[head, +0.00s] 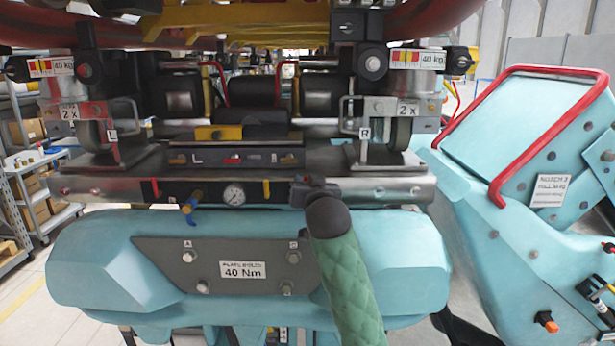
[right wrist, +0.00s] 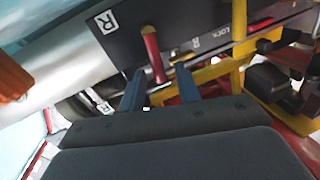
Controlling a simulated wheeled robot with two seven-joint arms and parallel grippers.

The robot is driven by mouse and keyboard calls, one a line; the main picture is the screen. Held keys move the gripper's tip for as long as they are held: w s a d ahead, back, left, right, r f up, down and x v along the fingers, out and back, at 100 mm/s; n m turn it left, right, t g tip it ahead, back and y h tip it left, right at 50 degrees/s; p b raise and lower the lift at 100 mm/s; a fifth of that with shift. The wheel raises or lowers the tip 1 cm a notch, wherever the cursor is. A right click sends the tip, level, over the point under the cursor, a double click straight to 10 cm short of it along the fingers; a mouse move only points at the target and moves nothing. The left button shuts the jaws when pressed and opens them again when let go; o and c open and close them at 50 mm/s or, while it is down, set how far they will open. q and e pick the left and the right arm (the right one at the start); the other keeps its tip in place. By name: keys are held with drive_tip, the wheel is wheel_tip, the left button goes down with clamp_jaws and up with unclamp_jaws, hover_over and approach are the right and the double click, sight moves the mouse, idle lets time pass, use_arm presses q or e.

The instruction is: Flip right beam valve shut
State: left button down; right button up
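The right beam valve shows in the right wrist view as a red lever (right wrist: 151,52) on the dark panel, beside a white R label (right wrist: 106,106). My right gripper (right wrist: 162,88) is open, its two dark fingers apart. The lever's free end shows between the fingertips; I cannot tell whether they touch it. In the head view my right gripper (head: 313,190) is up against the front of the beam (head: 385,190) and hides this lever. A similar red lever (head: 155,187) shows at the beam's left. My left gripper is in neither view.
A pressure gauge (head: 234,194), a brass valve with a blue handle (head: 191,207) and a yellow lever (head: 266,189) sit left of my right gripper. A teal 40 Nm housing (head: 90,265) lies below the beam. A red rail (head: 500,130) stands at the right.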

drive_tip(key=shift+w, duration=0.15)
clamp_jaws()
drive_tip(key=shift+a+n, duration=0.2)
drive_tip(key=shift+n, duration=0.2)
drive_tip(key=shift+a+n, duration=0.2)
drive_tip(key=shift+n, duration=0.3)
unclamp_jaws()
